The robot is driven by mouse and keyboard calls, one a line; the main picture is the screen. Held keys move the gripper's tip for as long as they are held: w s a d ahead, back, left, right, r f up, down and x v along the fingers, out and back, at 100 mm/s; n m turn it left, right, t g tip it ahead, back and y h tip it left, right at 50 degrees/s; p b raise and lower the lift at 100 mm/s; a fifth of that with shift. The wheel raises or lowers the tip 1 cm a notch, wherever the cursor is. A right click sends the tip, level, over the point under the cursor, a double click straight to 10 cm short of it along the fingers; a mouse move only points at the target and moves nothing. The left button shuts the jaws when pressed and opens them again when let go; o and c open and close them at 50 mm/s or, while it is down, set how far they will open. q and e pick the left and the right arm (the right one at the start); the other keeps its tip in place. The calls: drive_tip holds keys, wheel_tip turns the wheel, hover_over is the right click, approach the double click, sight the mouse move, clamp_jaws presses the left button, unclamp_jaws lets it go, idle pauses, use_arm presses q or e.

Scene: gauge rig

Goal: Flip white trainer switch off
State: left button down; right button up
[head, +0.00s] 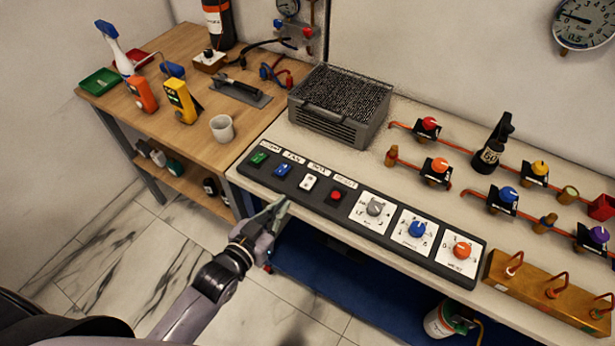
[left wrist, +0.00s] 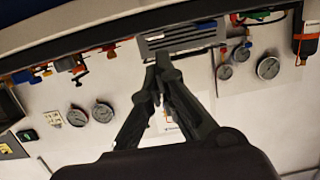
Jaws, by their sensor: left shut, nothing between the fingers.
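The white switch (head: 308,182) sits on the black control panel (head: 335,223), between the blue switch (head: 283,171) and a red button (head: 336,195). Its lever position is too small to tell. My left gripper (head: 284,203) is shut and empty at the panel's front edge, just below and left of the white switch, apart from it. In the left wrist view the closed fingers (left wrist: 163,62) point up toward a grey slatted box. My right gripper is in neither view.
A green switch (head: 259,158) is at the panel's left end; dials (head: 375,208) are on its right. A grey vented box (head: 341,104) stands behind the panel. A white cup (head: 222,128) is on the wooden table to the left. Pipes with valves (head: 436,170) run at right.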

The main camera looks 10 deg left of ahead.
use_arm(q)
drive_tip(key=shift+t+h, duration=0.4)
drive_tip(key=r, duration=0.2)
drive_tip(key=d+r, duration=0.1)
drive_tip(key=r, duration=0.2)
drive_tip(key=p, duration=0.3)
hover_over(308, 186)
drive_tip(key=shift+s+a+f, duration=0.1)
drive_tip(key=shift+s+f, duration=0.1)
drive_tip(key=shift+f, duration=0.3)
wheel_tip(308, 186, down, 3)
drive_tip(key=shift+w+r, duration=0.1)
drive_tip(key=shift+f, duration=0.7)
drive_tip(key=shift+f, duration=0.1)
